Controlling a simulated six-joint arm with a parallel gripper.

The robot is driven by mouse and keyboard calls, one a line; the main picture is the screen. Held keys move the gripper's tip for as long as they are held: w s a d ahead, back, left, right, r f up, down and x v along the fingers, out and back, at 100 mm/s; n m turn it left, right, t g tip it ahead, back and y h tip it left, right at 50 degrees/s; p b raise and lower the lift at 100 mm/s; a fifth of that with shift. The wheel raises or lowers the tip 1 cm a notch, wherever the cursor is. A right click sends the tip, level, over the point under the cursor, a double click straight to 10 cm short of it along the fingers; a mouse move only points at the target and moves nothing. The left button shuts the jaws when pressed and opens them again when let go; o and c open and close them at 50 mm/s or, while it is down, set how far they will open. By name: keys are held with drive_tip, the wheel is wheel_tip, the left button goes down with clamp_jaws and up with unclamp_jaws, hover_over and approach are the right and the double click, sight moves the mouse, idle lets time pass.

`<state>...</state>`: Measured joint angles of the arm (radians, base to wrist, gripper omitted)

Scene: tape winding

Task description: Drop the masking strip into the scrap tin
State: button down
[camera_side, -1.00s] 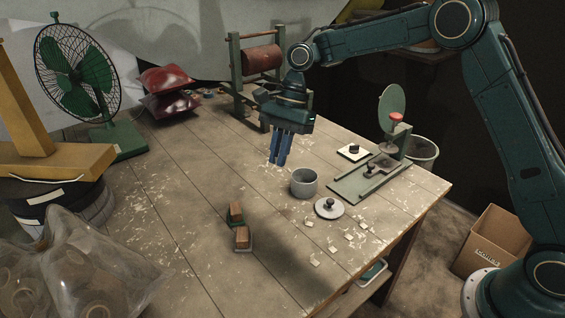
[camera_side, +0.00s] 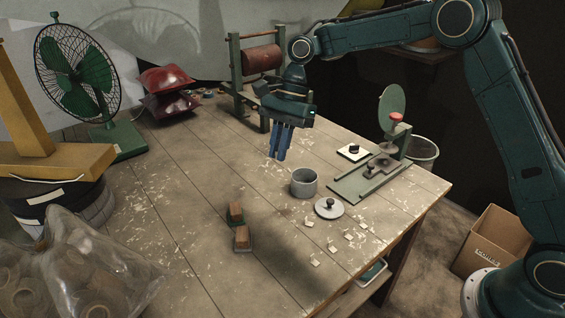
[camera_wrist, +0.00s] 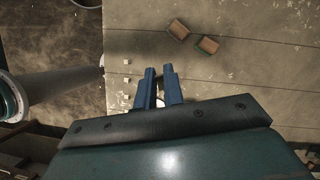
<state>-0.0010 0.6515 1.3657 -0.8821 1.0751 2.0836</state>
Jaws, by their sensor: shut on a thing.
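My gripper (camera_side: 279,143) is shut in mid-air above the table, behind and slightly left of the open grey scrap tin (camera_side: 304,182). In the wrist view, the two blue fingers of my gripper (camera_wrist: 159,88) stand close together with a narrow gap. A pale sliver (camera_wrist: 160,103) shows between them; it fits the masking strip, but most of it is hidden. The tin stands upright on the table, with its round grey lid (camera_side: 329,208) lying flat beside it. I cannot make out the tin in the wrist view.
Several small pale squares (camera_side: 349,236) lie near the table's right edge. A green fixture (camera_side: 370,177) stands right of the tin. Two brown blocks (camera_side: 242,238) sit front left of it. A winding frame (camera_side: 260,65) and green fan (camera_side: 78,75) stand at the back.

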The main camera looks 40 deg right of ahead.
drive_tip(key=w+d+f+m+t, duration=0.1)
drive_tip(key=w+d+f+m, duration=0.3)
drive_tip(key=d, duration=0.5)
drive_tip(key=w+d+f+m+t, duration=0.2)
drive_tip(key=w+d+f+m, duration=0.2)
drive_tip(key=d+f, duration=0.3)
drive_tip(key=shift+d+f+m, duration=0.2)
drive_tip(key=shift+d+m, duration=0.3)
drive_tip(key=shift+d, duration=0.5)
drive_tip(key=shift+w+f, duration=0.1)
drive_tip(key=shift+f, duration=2.9)
drive_tip(key=c, duration=1.4)
unclamp_jaws()
drive_tip(key=shift+c, duration=0.2)
